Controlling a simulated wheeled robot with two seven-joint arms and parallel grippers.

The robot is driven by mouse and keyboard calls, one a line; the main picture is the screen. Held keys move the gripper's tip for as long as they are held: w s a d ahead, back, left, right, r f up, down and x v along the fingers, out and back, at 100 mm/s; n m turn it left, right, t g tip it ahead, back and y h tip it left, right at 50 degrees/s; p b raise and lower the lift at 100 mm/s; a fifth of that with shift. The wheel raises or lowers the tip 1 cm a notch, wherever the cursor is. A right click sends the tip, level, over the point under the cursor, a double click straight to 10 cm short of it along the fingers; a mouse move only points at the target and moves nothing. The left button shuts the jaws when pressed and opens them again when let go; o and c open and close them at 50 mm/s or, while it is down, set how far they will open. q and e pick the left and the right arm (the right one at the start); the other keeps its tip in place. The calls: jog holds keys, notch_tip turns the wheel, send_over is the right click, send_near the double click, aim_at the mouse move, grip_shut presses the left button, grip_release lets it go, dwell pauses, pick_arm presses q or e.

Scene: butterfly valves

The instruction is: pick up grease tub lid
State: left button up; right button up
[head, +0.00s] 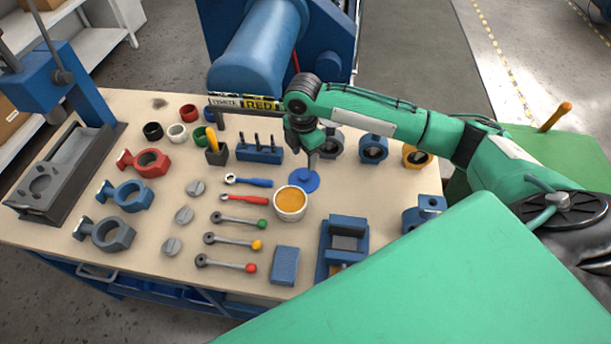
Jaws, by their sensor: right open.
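The grease tub lid (304,182) is a blue disc lying on the workbench, just behind and right of the grease tub. The grease tub (290,208) is a white round pot, open at the top, with orange-yellow grease in it. My right gripper (311,167) points down at the lid, with its fingertips at or just above it. It is open and hides part of the lid. I cannot tell whether the fingers touch it. My left gripper is out of view.
A blue tool block (259,151) and two wrenches (248,181) are left of the lid. Valve bodies (373,149) stand to the right, and a blue vise-like fixture (345,240) is in front. Bare bench lies right of the lid.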

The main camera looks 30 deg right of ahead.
aim_at(304, 175)
notch_tip(304, 175, down, 3)
jog(key=shift+f, duration=0.2)
jog(key=shift+w+d+f+p, duration=0.1)
jog(key=shift+f+p, duration=0.65)
jog(key=shift+f, duration=1.9)
jog(key=c, duration=1.1)
jog(key=shift+o, duration=0.2)
jog(key=shift+r, duration=0.1)
